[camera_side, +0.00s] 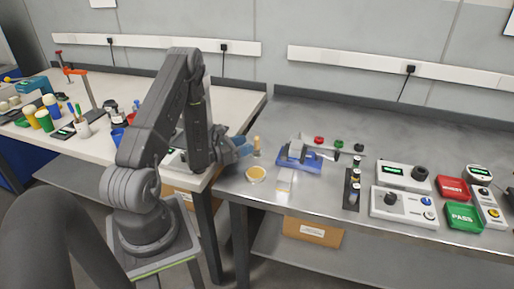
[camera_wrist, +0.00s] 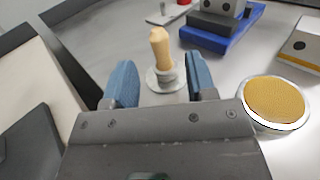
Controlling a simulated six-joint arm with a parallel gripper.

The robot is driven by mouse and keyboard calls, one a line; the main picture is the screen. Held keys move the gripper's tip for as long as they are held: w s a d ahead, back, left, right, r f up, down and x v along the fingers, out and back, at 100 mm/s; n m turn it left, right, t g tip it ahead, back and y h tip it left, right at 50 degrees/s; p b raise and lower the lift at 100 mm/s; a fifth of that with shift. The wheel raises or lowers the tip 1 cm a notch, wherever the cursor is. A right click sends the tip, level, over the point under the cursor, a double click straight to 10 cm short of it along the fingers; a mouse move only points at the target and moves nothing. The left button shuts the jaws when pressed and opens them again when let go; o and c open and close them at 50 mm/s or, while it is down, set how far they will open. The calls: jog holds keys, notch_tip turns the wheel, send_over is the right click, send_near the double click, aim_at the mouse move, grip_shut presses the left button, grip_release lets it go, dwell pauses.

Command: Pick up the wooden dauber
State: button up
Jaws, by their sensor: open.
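The wooden dauber (camera_wrist: 160,50) stands upright on a small round metal base on the steel bench. It also shows in the side view (camera_side: 257,146), just right of my gripper's blue fingers. My gripper (camera_wrist: 158,85) is open and empty. In the wrist view its two blue fingers point toward the dauber, one on each side of its line. The dauber appears at or just beyond the fingertips; I cannot tell whether it is fully between them. No contact shows.
A round dish with a tan pad (camera_wrist: 276,100) sits close to the right of the dauber. A blue fixture (camera_side: 298,160) stands farther right. Control boxes and red and green trays (camera_side: 463,216) fill the bench's right side. A cream bench (camera_side: 215,98) lies left, across a gap.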

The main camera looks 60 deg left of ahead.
aim_at(257, 144)
jog(key=w, duration=0.7)
jog(key=shift+r, duration=0.1)
grip_shut()
dwell(0.4)
